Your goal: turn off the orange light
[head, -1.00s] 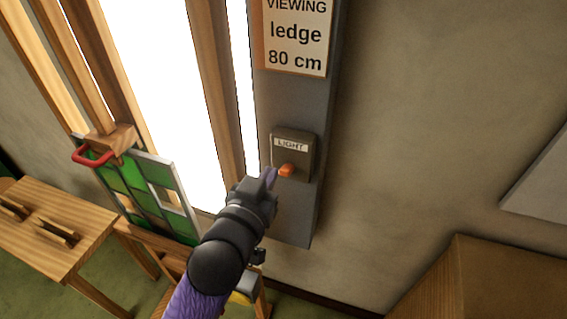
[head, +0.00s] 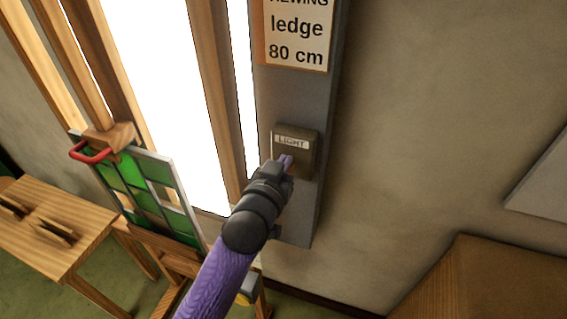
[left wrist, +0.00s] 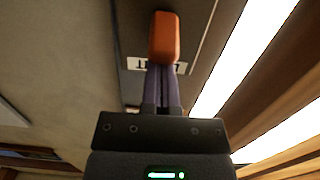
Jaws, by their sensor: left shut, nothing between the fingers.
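The light switch box (head: 309,146), labelled LIGHT, is mounted on a grey post. In the head view my left gripper (head: 285,162) is in front of its lower part and hides the orange lever. In the left wrist view the orange lever (left wrist: 164,38) stands just past the tips of my shut, empty left gripper (left wrist: 162,75). The tips are at or very near the lever; I cannot tell whether they touch. The tall panel (head: 170,90) behind is bright white. My right gripper is not in view.
A green leaded panel (head: 130,178) with a red clamp (head: 90,153) stands left on a wooden stand. A wooden table (head: 50,225) is at the far left. A sign (head: 297,35) hangs above the switch. A wooden box (head: 470,285) is at lower right; the wall between is bare.

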